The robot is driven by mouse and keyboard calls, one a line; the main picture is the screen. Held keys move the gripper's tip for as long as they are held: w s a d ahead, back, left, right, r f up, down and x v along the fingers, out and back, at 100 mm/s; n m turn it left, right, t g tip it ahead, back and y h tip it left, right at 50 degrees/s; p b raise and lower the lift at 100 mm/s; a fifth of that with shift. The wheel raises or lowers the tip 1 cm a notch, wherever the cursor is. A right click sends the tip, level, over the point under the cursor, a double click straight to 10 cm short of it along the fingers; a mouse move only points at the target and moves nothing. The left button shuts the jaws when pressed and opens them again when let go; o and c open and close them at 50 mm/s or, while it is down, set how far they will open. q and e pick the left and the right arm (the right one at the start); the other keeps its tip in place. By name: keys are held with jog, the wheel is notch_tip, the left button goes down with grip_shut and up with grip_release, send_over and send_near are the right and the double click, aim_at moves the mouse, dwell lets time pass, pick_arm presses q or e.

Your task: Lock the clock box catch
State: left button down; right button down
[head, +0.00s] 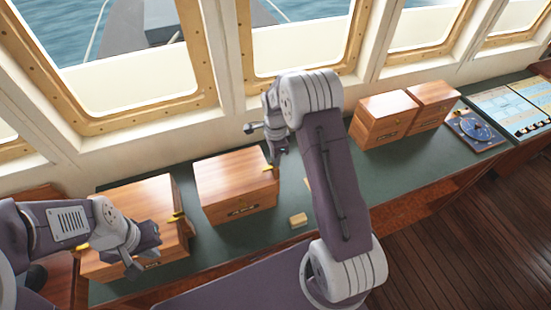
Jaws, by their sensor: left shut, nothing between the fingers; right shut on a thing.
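Several wooden boxes stand on the green counter. The middle box (236,190) has a dark label on its front and a small brass catch (268,168) at its right edge. My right gripper (279,158) is at this edge, shut on what looks like the catch; its fingers partly hide the contact. The left box (137,199) has a brass catch (177,216) near its right side. My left gripper (145,250) is shut and empty in front of the left box, covering part of its front. The labels are too small to read, so I cannot tell which box is the clock box.
Two more closed boxes (385,118) (433,103) stand to the right, beside a blue instrument (473,130) and a chart (510,105). A small wooden block (298,220) lies on the counter (240,240). Window frames rise behind. My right arm hides part of the counter's middle.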

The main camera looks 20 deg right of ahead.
jog(key=shift+w+r, duration=0.2)
jog(key=c, duration=1.8)
grip_release()
jog(key=shift+o, duration=1)
jog(key=shift+s+f, duration=0.1)
jog(key=shift+s, duration=0.05)
jog(key=shift+r+b, duration=0.3)
jog(key=shift+r, duration=0.05)
notch_tip(320, 180, up, 8)
jog(key=b, duration=0.2)
jog(key=shift+r, duration=0.25)
